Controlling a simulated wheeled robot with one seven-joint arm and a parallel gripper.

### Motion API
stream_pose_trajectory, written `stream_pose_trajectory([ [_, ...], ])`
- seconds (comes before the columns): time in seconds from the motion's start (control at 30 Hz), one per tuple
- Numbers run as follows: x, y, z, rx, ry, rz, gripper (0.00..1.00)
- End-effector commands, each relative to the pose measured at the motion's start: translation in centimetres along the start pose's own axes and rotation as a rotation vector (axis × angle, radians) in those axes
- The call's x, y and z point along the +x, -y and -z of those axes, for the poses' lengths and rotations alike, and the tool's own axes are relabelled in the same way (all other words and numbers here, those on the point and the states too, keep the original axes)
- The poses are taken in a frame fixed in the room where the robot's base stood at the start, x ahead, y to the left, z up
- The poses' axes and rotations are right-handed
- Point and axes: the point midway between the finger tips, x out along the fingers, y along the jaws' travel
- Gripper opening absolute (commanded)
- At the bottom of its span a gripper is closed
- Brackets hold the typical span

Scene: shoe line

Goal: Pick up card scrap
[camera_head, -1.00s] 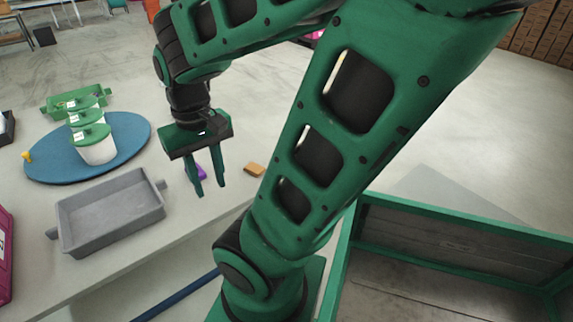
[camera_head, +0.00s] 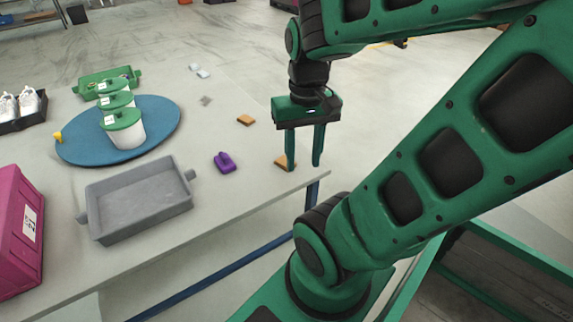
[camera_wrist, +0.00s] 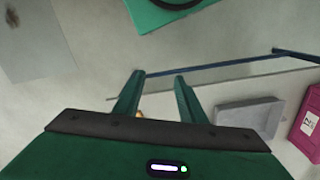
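Two flat orange-brown pieces that look like card scrap lie on the pale table. One scrap (camera_head: 281,161) is near the table's right corner, beside and partly behind my gripper's left finger. The other scrap (camera_head: 246,120) lies farther back to the left. My gripper (camera_head: 304,166) points down at the table corner, its two fingers apart with nothing visible between them. In the wrist view my gripper (camera_wrist: 157,74) is also open, and a sliver of orange scrap (camera_wrist: 140,114) shows by the left finger. I cannot tell whether finger and scrap touch.
A purple object (camera_head: 224,162) and a grey tray (camera_head: 140,201) are on the table to the left. A blue round mat (camera_head: 76,150) holds white tubs with green lids (camera_head: 121,119). A magenta box (camera_head: 16,230) stands at the left edge. The table's edge (camera_head: 250,203) runs close by.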

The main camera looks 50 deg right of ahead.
Motion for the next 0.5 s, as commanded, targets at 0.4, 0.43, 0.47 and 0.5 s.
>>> stream_pose_trajectory([
  [0.4,3.1,-0.2,4.3,0.195,0.012,0.017,0.68],
  [0.43,3.7,-0.2,4.9,0.221,0.016,0.023,0.68],
  [0.47,4.3,-0.2,5.6,0.247,0.019,0.031,0.68],
  [0.5,5.1,-0.2,6.5,0.282,0.023,0.043,0.68],
])
